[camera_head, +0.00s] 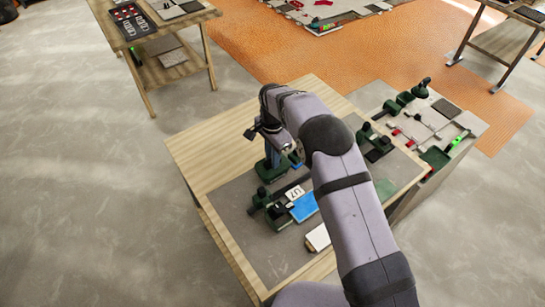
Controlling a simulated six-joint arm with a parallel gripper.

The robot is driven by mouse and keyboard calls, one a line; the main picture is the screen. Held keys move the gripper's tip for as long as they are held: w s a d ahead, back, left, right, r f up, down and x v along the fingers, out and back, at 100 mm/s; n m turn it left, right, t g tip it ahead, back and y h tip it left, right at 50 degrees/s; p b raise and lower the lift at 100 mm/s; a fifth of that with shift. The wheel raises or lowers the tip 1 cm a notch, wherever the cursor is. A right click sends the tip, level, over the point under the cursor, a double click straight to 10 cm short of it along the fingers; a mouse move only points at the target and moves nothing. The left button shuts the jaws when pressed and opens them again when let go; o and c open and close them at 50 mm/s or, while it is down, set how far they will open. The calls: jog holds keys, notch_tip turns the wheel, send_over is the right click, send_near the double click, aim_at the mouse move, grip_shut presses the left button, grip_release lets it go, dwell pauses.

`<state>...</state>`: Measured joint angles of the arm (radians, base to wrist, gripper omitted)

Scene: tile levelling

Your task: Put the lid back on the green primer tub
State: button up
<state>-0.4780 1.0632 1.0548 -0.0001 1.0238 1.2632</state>
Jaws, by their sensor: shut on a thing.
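My arm reaches over the wooden workbench (198,147) and bends down, with my gripper (281,155) low over the bench. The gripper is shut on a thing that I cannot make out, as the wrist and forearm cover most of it. A dark green object (268,172) stands on the bench just beside and below the gripper. I cannot tell whether it is the primer tub. The tub and its lid cannot be told apart with certainty in this small, partly blocked view.
A blue item (303,207), a white card marked U7 (294,193) and dark green tools (277,215) lie on the bench's grey top. A white block (318,238) lies near the front edge. More tools crowd the right side. The bench's left wooden strip is clear.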

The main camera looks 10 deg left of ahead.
jog(key=shift+f+b, duration=0.4)
jog(key=shift+f, duration=0.2)
dwell(0.7)
jog(key=o, duration=1.4)
jog(key=shift+r, duration=0.1)
jog(key=shift+r+p, duration=2.35)
jog(key=shift+r, duration=1.1)
